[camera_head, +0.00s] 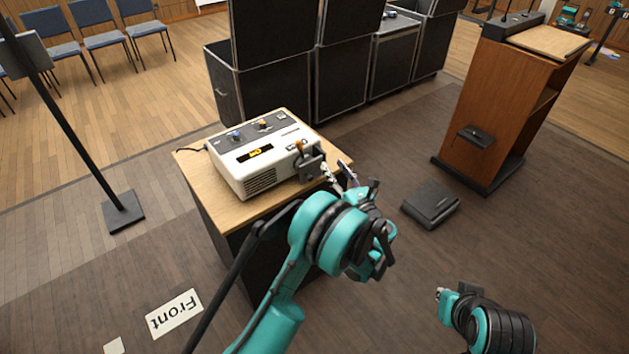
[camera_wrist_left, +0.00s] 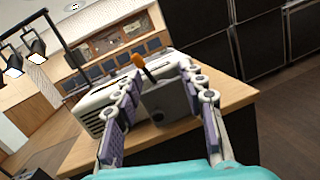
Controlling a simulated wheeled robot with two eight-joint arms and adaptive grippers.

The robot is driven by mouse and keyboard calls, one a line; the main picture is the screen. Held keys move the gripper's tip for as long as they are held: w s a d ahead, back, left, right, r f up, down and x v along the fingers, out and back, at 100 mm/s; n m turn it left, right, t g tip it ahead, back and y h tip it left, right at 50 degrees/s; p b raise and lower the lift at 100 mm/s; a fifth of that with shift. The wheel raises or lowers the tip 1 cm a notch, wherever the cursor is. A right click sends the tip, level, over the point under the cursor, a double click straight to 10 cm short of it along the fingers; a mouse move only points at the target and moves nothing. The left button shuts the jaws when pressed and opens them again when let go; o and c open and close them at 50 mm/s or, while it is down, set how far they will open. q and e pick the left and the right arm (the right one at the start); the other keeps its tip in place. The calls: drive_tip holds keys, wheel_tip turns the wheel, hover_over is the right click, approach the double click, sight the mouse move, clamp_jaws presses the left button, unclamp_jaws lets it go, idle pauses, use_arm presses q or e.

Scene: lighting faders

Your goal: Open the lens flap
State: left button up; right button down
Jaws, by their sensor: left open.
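A cream projector-like box (camera_head: 265,158) sits on a small wooden-topped table (camera_head: 203,185). At its right front end is a dark grey square plate, apparently the lens flap (camera_head: 312,166), with an orange-tipped lever (camera_head: 299,146) above it. The flap (camera_wrist_left: 168,103) and orange tip (camera_wrist_left: 138,60) also show in the left wrist view. My left gripper (camera_head: 338,173) is open just in front of the flap. In the wrist view its fingers (camera_wrist_left: 160,84) stand on either side of the flap; contact cannot be told. My right gripper (camera_head: 441,294) is low at the right, far from the box.
Black cases (camera_head: 265,88) stand behind the table. A wooden lectern (camera_head: 500,105) is at the right, with a dark flat box (camera_head: 430,203) on the floor before it. A black stand (camera_head: 123,212) is at the left. A "Front" sign (camera_head: 174,314) lies on the floor.

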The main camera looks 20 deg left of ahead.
sight(311, 179)
use_arm(q)
drive_tip(key=s+a+f+n+g+y, duration=0.1)
drive_tip(key=s+f+n+g, duration=0.25)
drive_tip(key=f, duration=0.45)
drive_tip(key=shift+n, duration=0.35)
drive_tip(key=b+x, duration=0.1)
drive_tip(key=x, duration=0.6)
drive_tip(key=shift+w+a+f+b, duration=0.2)
drive_tip(key=shift+w+a+b, duration=0.1)
drive_tip(key=shift+b, duration=0.05)
clamp_jaws()
